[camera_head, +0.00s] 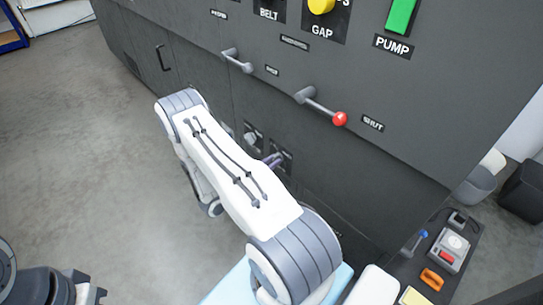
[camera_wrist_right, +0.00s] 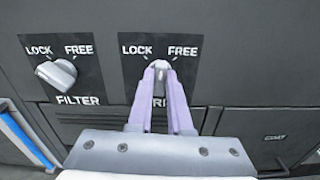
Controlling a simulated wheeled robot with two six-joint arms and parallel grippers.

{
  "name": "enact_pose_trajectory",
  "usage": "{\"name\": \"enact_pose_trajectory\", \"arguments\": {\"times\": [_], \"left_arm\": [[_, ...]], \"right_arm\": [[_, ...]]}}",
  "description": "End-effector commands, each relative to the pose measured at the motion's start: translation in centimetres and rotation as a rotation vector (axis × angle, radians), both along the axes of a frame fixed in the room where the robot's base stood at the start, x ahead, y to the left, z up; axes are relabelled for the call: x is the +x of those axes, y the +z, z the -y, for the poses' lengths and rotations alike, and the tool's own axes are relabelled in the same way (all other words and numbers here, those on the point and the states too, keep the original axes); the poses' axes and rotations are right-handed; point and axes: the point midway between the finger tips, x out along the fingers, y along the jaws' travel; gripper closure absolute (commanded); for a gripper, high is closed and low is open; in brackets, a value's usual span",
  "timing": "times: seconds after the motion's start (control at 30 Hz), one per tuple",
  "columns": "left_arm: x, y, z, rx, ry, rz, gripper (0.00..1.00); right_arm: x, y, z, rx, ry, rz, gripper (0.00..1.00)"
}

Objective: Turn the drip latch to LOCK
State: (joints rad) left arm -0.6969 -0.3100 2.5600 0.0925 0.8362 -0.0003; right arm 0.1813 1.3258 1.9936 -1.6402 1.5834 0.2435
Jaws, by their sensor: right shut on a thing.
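The drip latch (camera_wrist_right: 161,66) is a small pale knob on a black plate (camera_wrist_right: 134,72) marked LOCK at left and FREE at right. The lower label is mostly covered by my fingers. My right gripper (camera_wrist_right: 160,72) has its two purple fingers closed on the knob, one on each side. The fingers hide much of the knob, so its exact angle is hard to read; the visible part is between the two words. In the head view my right gripper (camera_head: 273,160) reaches the dark cabinet's lower panel.
A similar FILTER knob (camera_wrist_right: 56,73) sits just left of the latch. Above on the cabinet (camera_head: 200,60) are a red-tipped lever (camera_head: 339,118) and a grey lever (camera_head: 235,61). A small bench (camera_head: 463,268) with tools is at lower right. Open floor (camera_head: 90,150) lies left.

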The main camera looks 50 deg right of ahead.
Motion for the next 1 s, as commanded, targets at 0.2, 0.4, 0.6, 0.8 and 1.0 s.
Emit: {"name": "enact_pose_trajectory", "arguments": {"times": [0.2,0.4,0.6,0.8,1.0], "left_arm": [[0.0,2.2,0.0,0.0,0.0,0.0,1.0],[0.0,3.4,0.0,0.0,0.0,0.0,1.0],[0.0,4.3,0.0,0.0,0.0,0.0,1.0],[0.0,4.9,0.0,0.0,0.0,0.0,1.0],[0.0,5.3,0.0,0.0,0.0,0.0,1.0]], "right_arm": [[0.0,0.3,0.0,0.025,0.0,-0.207,1.0],[0.0,0.2,0.0,0.046,0.0,-0.395,1.0],[0.0,0.1,0.0,0.065,0.0,-0.569,1.0],[0.1,0.0,0.0,0.081,0.001,-0.71,1.0],[0.1,-0.1,0.0,0.091,0.001,-0.804,1.0]]}}
